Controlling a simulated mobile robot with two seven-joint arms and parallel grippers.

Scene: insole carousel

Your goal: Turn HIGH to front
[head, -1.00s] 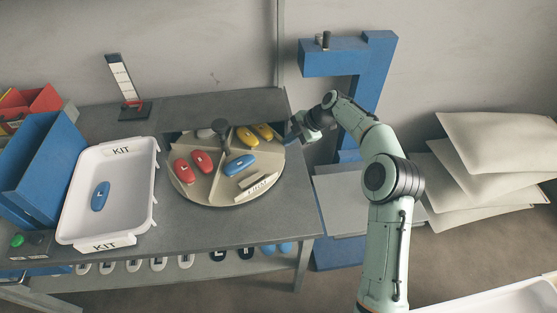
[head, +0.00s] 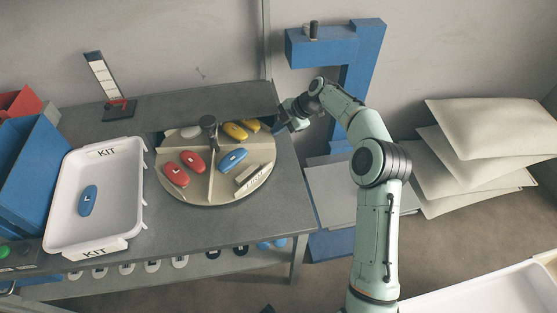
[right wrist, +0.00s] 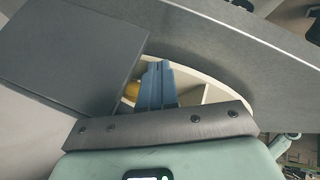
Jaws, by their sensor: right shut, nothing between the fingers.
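The round beige carousel (head: 216,199) sits on the grey table, with dividers running out from a dark centre knob (head: 208,123). Red insoles (head: 193,161) lie at its front left, a blue insole (head: 233,160) at the right, and yellow insoles (head: 235,131) at the back right. A whitish insole (head: 190,132) is at the back left. I cannot read which compartment is HIGH. My right gripper (head: 279,128) is shut and empty at the carousel's back-right edge. In the right wrist view its blue fingers (right wrist: 156,84) reach over a compartment beside something yellow (right wrist: 132,91); contact is unclear. My left gripper is out of view.
A grey shelf or cover (head: 215,101) overhangs the carousel's back. A white KIT tray (head: 129,190) with a blue insole (head: 88,200) stands at the left. A blue post (head: 364,60) stands behind my right arm.

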